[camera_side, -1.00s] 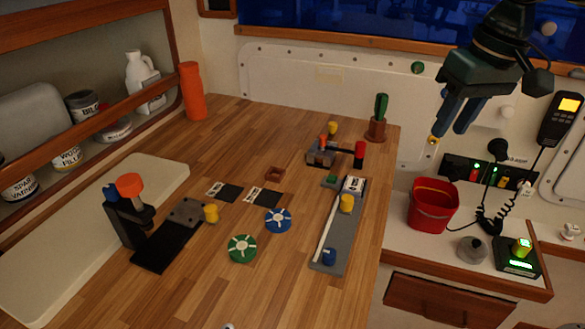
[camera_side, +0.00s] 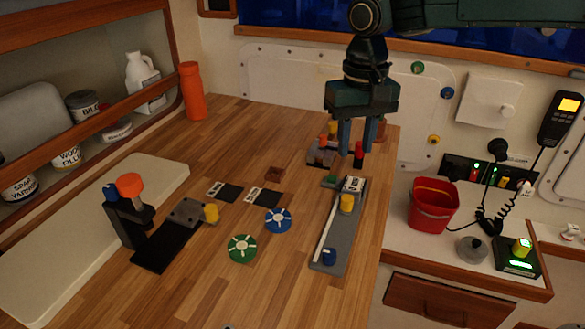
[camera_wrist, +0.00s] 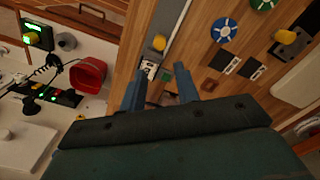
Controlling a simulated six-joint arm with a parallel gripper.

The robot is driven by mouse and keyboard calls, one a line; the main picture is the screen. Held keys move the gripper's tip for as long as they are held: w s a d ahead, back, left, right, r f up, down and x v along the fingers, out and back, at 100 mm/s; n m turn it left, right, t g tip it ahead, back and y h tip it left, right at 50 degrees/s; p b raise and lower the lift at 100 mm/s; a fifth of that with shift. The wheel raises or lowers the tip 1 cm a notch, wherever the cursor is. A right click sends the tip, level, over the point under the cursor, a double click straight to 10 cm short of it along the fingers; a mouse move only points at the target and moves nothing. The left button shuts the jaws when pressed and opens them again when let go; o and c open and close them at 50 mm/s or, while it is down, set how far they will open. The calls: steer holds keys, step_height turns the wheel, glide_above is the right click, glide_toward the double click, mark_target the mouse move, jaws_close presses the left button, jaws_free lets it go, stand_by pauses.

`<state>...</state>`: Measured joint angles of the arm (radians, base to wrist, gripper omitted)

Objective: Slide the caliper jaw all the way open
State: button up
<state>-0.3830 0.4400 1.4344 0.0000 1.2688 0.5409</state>
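What looks like the caliper is a long grey bar (camera_side: 338,237) with a white strip along its left edge, lying on the wooden bench. A yellow knob (camera_side: 346,203) stands near its far end, just before a white marked block (camera_side: 353,185). A blue knob (camera_side: 329,256) is at the near end. I cannot make out the jaw itself. My gripper (camera_side: 356,150) is above the bench beyond the far end, fingers apart and empty. In the wrist view, my gripper (camera_wrist: 160,72) has the marked block (camera_wrist: 149,68) between its fingertips in the picture, with the yellow knob (camera_wrist: 159,43) beyond.
A small vise-like device (camera_side: 320,153) with a red knob stands behind my fingers. A green block (camera_side: 330,181) is left of the bar's far end. Blue (camera_side: 278,221) and green (camera_side: 242,248) discs lie to the left. A red bucket (camera_side: 432,205) stands beyond the bench's right edge.

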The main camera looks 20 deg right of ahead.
mark_target(348, 198)
step_height(348, 198, down, 14)
steer(key=shift+r, duration=0.1)
stand_by(0.8)
steer(key=shift+c, duration=0.2)
